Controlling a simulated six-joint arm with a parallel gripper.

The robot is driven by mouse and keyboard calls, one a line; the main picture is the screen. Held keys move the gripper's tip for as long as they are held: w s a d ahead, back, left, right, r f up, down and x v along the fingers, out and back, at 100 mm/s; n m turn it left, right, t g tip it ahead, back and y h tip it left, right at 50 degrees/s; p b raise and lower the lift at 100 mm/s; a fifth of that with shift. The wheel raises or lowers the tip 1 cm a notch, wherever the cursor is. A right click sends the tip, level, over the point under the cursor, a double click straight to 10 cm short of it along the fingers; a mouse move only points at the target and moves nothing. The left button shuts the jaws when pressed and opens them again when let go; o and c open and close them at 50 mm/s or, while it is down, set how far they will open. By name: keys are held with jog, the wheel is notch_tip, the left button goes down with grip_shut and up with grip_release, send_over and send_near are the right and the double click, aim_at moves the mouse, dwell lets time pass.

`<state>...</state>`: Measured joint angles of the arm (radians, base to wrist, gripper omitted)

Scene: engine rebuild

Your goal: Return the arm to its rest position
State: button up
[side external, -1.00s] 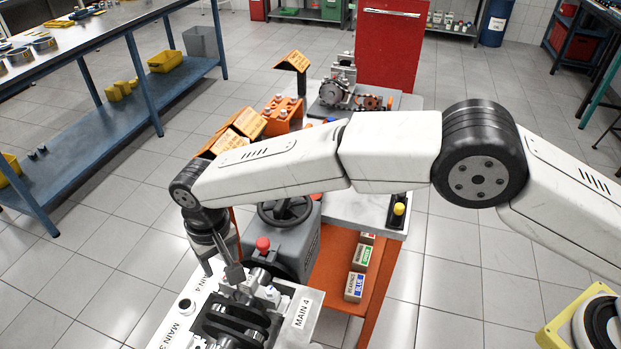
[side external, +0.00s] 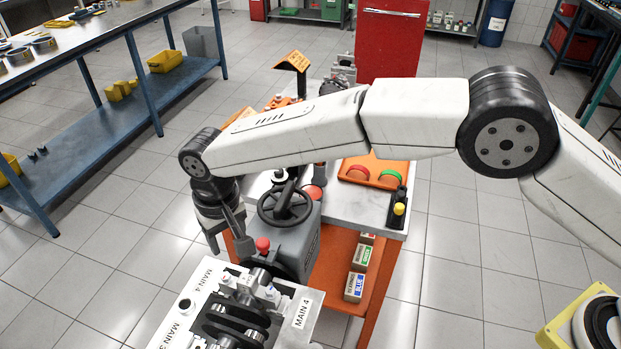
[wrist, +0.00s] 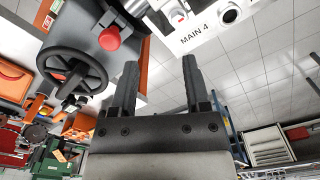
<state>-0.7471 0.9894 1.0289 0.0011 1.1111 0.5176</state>
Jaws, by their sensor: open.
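My white arm (side external: 290,125) reaches across the upper middle of the side view. My gripper (side external: 226,240) hangs from its left end, pointing down, above the floor-side edge of the engine fixture. In the wrist view my gripper (wrist: 160,65) shows two dark fingers spread apart with nothing between them. The engine fixture (side external: 200,285) with "MAIN 3" and "MAIN 4" labels and a dark crankshaft (side external: 235,325) lies below it. In the wrist view, its "MAIN 4" plate (wrist: 197,37) is at the top.
A grey machine with a black handwheel (side external: 285,203) and red knob (side external: 263,244) stands close to the right of my gripper. Behind it is a bench (side external: 345,208) with an orange tray (side external: 372,170) and a yellow-button box (side external: 398,210). Open floor (side external: 110,240) lies left.

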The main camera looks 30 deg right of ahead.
jog(key=d+r+m+t, duration=0.1)
jog(key=d+r, duration=0.1)
jog(key=d, duration=1)
jog(key=d+r, duration=0.2)
jog(key=d, duration=1.1)
jog(key=s+d+f+m+t, duration=0.1)
jog(key=s+d, duration=1.5)
jog(key=shift+f+m, duration=0.3)
jog(key=shift+f, duration=0.05)
